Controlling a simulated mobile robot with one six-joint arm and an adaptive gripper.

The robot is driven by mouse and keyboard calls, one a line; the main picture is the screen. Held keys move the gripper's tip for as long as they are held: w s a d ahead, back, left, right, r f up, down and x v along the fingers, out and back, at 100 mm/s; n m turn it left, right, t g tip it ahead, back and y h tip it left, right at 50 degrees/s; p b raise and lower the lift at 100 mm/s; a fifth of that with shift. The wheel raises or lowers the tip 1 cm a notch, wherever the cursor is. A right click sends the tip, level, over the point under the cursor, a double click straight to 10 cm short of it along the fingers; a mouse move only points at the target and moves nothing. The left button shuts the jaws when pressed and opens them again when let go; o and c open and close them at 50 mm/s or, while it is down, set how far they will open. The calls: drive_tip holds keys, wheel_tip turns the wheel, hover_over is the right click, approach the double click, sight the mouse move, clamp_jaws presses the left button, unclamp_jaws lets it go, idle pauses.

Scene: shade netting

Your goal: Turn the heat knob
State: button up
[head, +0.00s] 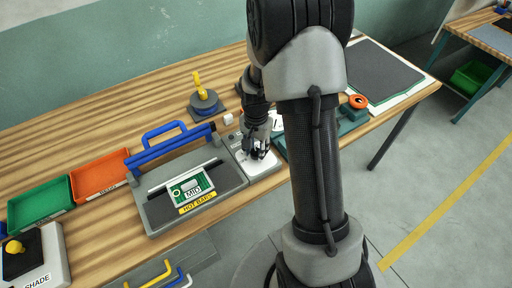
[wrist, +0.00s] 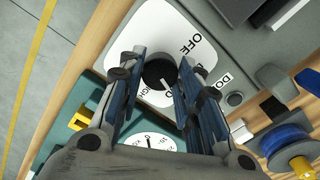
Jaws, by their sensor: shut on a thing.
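The heat knob (wrist: 160,72) is a round black knob with a light pointer line. It sits on a white dial plate (wrist: 152,30) marked OFF, on a grey control panel. My gripper (wrist: 160,78) is shut on the knob, with one finger on each side of it in the wrist view. The pointer line is toward the lower right in that view. Part of the dial lettering is hidden by the fingers. In the head view my gripper (head: 256,150) is down at the white dial plate (head: 262,165), and the knob is hidden there.
A grey hot-bar sealer (head: 160,215) with a blue handle (head: 180,138) stands left of the gripper. Green (head: 40,203) and orange (head: 98,176) trays are farther left. A blue spool (head: 205,103) is behind. A teal device with a white dial (wrist: 148,142) is close by.

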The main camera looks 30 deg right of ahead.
sight(256, 152)
drive_tip(key=shift+m, duration=0.5)
drive_tip(key=o, duration=1)
drive_tip(key=shift+o, duration=0.2)
wheel_tip(256, 152, up, 12)
idle(0.4)
